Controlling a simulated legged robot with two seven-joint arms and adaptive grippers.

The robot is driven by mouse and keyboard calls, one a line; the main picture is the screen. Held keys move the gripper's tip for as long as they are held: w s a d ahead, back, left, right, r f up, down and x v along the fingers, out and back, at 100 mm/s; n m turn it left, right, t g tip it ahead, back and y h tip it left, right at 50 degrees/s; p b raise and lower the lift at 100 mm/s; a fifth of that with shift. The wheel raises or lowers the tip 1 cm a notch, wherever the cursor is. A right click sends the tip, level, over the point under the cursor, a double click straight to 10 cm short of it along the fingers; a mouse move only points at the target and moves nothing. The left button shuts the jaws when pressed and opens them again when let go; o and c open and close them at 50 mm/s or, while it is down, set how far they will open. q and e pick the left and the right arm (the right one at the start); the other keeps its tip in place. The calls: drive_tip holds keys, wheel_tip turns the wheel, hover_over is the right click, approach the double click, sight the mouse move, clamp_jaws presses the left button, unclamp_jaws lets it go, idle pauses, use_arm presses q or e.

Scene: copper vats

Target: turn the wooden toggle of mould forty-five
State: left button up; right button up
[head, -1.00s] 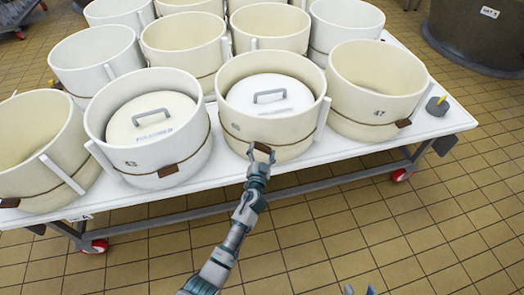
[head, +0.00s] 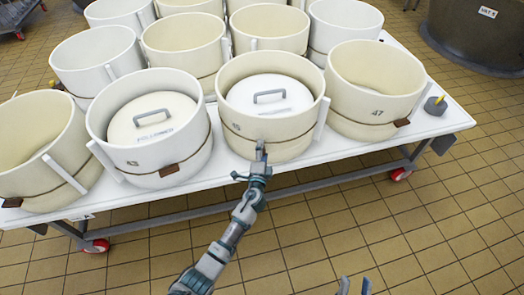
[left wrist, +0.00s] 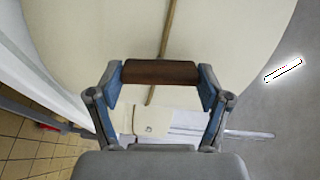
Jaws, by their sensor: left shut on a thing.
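Mould forty-five (head: 285,129) is a cream round tub with a white handled lid inside, at the front edge of the table. A thin cord runs round its wall. My left gripper (head: 261,152) is at its front wall, with the fingers nearly upright. In the left wrist view, the left gripper (left wrist: 160,80) is shut on the ends of the brown wooden toggle (left wrist: 160,72). The toggle lies across the cord (left wrist: 167,30), roughly at right angles to it. The gripper mostly hides the toggle in the head view. My right gripper (head: 355,286) shows only its fingertips, apart and empty, at the bottom edge.
Mould 43 (head: 150,157) stands close on the left and mould 47 (head: 372,105) close on the right, each with a brown toggle. A grey weight (head: 435,105) sits at the table's right end. The tiled floor in front is clear.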

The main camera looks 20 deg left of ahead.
use_arm(q)
drive_tip(key=shift+d+f+m, duration=0.1)
drive_tip(key=shift+f+m, duration=0.25)
drive_tip(key=shift+m, duration=0.65)
use_arm(e)
drive_tip(key=shift+w+f+g, duration=0.25)
drive_tip(key=shift+w+g, duration=0.15)
use_arm(q)
drive_tip(key=shift+f, duration=0.1)
drive_tip(key=o, duration=1.1)
drive_tip(key=shift+c, duration=0.2)
drive_tip(key=shift+o, duration=0.2)
use_arm(e)
drive_tip(key=shift+w, duration=0.1)
use_arm(q)
drive_tip(key=shift+r, duration=0.25)
drive_tip(key=v, duration=1.2)
